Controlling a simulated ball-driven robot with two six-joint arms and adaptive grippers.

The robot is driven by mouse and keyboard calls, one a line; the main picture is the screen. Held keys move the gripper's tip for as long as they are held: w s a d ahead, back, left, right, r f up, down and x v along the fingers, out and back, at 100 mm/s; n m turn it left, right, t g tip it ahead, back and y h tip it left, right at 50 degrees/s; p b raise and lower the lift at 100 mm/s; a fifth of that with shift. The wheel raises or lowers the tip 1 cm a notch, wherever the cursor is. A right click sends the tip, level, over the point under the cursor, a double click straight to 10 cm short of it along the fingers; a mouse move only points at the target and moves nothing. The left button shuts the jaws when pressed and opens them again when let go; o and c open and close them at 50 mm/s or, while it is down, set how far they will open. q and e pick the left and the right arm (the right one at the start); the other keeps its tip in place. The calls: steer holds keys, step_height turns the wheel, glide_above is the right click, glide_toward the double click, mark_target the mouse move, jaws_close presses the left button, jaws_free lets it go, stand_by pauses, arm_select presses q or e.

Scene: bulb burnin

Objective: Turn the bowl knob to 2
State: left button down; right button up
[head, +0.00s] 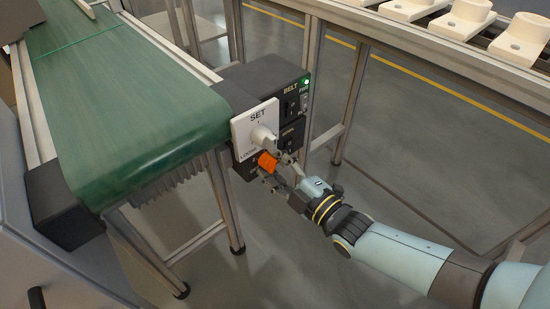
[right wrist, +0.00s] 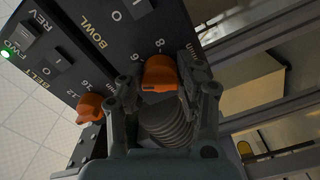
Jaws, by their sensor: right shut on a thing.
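The orange bowl knob (head: 267,162) sits low on the dark control box beside the belt. In the right wrist view the bowl knob (right wrist: 160,73) is between the fingers of my right gripper (right wrist: 160,85), below the word BOWL. The digits 8 and 6 show next to it; the rest of its scale and its pointer are hidden or unclear. In the head view my right gripper (head: 274,174) reaches the knob from the lower right and is shut on it. My left gripper is out of view.
A second orange knob (right wrist: 90,107) is close to the left finger. The green belt (head: 125,110) lies left. White parts (head: 465,18) sit on a rack at top right.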

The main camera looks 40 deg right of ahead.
steer(key=n, duration=0.2)
steer(key=shift+n, duration=0.4)
steer(key=n, duration=0.6)
steer(key=shift+r+p, duration=0.1)
steer(key=shift+p, duration=0.2)
steer(key=n, duration=0.4)
steer(key=shift+s, duration=0.1)
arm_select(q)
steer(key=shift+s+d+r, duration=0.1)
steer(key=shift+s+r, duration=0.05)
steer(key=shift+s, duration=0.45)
arm_select(e)
steer(key=shift+a+n, duration=0.1)
steer(key=shift+n, duration=2.1)
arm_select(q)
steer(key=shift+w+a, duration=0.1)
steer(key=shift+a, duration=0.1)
arm_select(e)
steer(key=o, duration=1.1)
steer(key=shift+r, duration=0.1)
steer(key=shift+o, duration=0.2)
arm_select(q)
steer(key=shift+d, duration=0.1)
arm_select(e)
steer(key=s+d, duration=0.1)
steer(key=s, duration=1.1)
